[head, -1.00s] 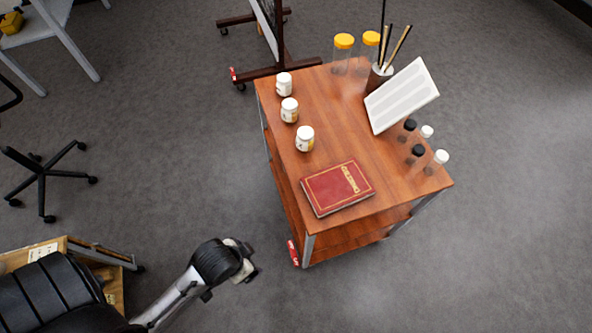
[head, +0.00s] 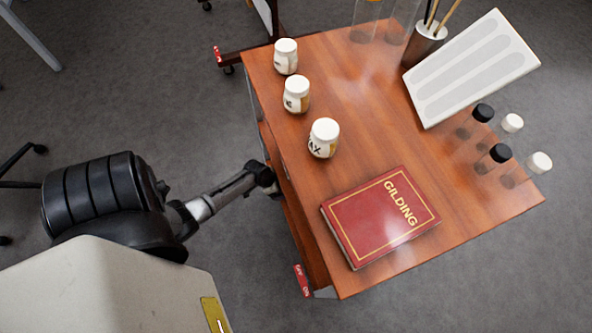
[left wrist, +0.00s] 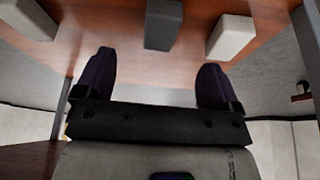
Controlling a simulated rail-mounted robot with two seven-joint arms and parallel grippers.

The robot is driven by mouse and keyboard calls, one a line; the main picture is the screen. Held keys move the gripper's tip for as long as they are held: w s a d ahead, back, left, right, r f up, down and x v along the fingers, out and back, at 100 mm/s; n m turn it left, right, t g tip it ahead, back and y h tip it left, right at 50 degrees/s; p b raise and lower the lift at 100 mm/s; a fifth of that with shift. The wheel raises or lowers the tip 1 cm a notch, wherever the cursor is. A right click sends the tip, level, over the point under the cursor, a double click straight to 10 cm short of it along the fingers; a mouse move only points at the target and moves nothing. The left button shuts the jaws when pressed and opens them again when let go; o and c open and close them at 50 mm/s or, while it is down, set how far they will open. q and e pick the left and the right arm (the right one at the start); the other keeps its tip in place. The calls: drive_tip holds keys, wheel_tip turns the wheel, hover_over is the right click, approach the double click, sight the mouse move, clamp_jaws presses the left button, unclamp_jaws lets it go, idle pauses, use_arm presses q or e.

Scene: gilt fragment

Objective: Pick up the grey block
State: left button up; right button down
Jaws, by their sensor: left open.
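The grey block (left wrist: 163,25) stands on a brown wooden surface, cut off by the top edge of the left wrist view. A pale block (left wrist: 28,18) is to its left and another pale block (left wrist: 230,37) to its right. My left gripper (left wrist: 155,75) is open and empty, its two dark fingers spread short of the blocks, with the grey block in line with the gap. In the head view my left gripper (head: 266,180) is at the left side of the wooden cart (head: 375,140), partly hidden. The blocks do not show there. My right gripper is not in view.
The cart top holds a red book (head: 380,216), several white jars such as one (head: 323,138), capped vials, a brush cup (head: 425,45) and a tilted white panel (head: 473,68). Cart posts (left wrist: 308,40) flank the opening in the left wrist view.

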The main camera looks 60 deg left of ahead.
use_arm(q)
drive_tip(key=shift+t, duration=0.3)
drive_tip(key=b+x, duration=0.1)
drive_tip(key=x, duration=0.1)
drive_tip(key=b+x, duration=0.4)
drive_tip(key=x, duration=0.1)
drive_tip(key=shift+a, duration=0.35)
drive_tip(key=shift+w+d+f, duration=0.1)
drive_tip(key=shift+w+f, duration=0.1)
drive_tip(key=shift+w+f+b, duration=0.1)
drive_tip(key=shift+f+b, duration=0.25)
drive_tip(key=shift+b, duration=0.2)
drive_tip(key=b+x, duration=0.3)
drive_tip(key=shift+w+d+f+b, duration=0.1)
drive_tip(key=shift+f+b, duration=0.15)
drive_tip(key=shift+b, duration=0.05)
drive_tip(key=shift+w+f+b, duration=0.2)
drive_tip(key=shift+f+b, duration=0.1)
drive_tip(key=shift+f, duration=0.05)
drive_tip(key=shift+r, duration=0.1)
drive_tip(key=shift+c, duration=0.3)
